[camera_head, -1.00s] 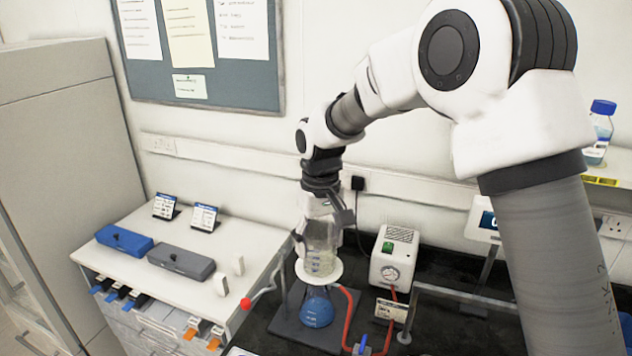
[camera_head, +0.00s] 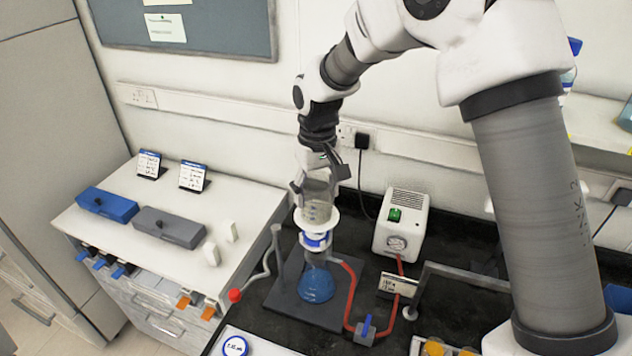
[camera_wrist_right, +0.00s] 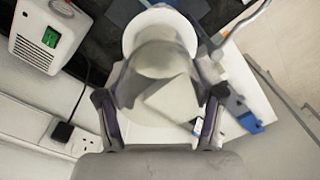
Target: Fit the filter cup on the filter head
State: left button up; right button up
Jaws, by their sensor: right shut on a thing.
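The filter cup (camera_head: 318,202) is a clear cup with a white flange at its bottom. My right gripper (camera_head: 318,186) is shut on it from above and holds it about upright. The filter head (camera_head: 316,241), white with blue, shows just below the flange, above the flask with blue liquid (camera_head: 317,285). I cannot tell whether cup and head touch. In the right wrist view the cup (camera_wrist_right: 160,60) lies between the two fingers of the gripper (camera_wrist_right: 161,112), and the head is hidden. My left gripper is not in view.
The flask stands on a dark base plate (camera_head: 283,290) with a post. A white pump (camera_head: 402,222) with a red hose (camera_head: 351,300) is at the right. A white cabinet top with blue (camera_head: 107,204) and grey (camera_head: 168,227) cases is at the left.

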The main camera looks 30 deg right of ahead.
jog(key=shift+w+f, duration=0.1)
jog(key=shift+w, duration=0.05)
jog(key=shift+s+a+r, duration=0.4)
jog(key=shift+s+r, duration=0.05)
jog(key=shift+s, duration=0.2)
jog(key=shift+w+d+f, duration=0.35)
jog(key=shift+w+f, duration=0.1)
jog(key=shift+w, duration=0.05)
jog(key=shift+s, duration=0.15)
jog(key=shift+s+a+r, duration=0.15)
jog(key=shift+s+a, duration=0.05)
jog(key=shift+f, duration=0.3)
jog(key=shift+f+b, duration=0.3)
jog(key=shift+f, duration=0.35)
jog(key=shift+f+p, duration=0.3)
jog(key=shift+f, duration=0.2)
dwell(1.1)
